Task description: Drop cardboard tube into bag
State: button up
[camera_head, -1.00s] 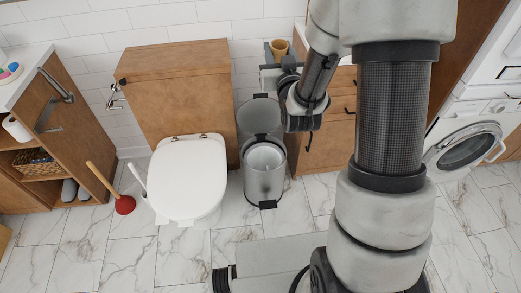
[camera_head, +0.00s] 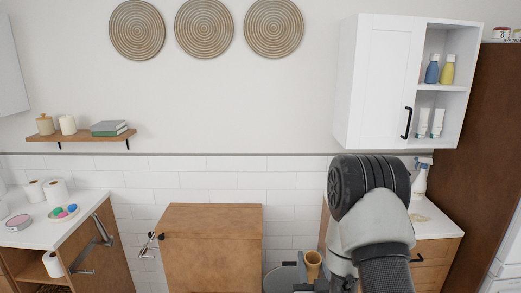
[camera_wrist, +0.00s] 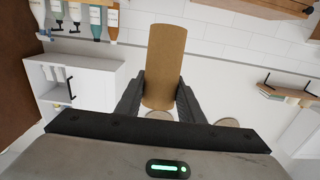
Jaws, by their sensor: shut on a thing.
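The cardboard tube (camera_wrist: 164,60) is a plain brown cylinder. In the wrist view my gripper (camera_wrist: 160,98) is shut on it, with one dark finger against each side near one end. In the head view the tube (camera_head: 313,262) shows near the bottom edge, upright or nearly so, with its open top visible. It is right of the wooden toilet cistern box, and my arm is just to its right. A grey rounded shape (camera_head: 281,279) lies left of the tube; I cannot tell whether it is the bin's lid. The bag is not visible now.
The wooden cistern box (camera_head: 212,250) stands left of the tube. A white wall cabinet (camera_head: 376,85) hangs at upper right, above a counter with a spray bottle (camera_head: 420,178). A wooden wall shelf (camera_head: 82,138) and a white-topped unit (camera_head: 40,220) are at left.

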jog(key=shift+s, duration=0.35)
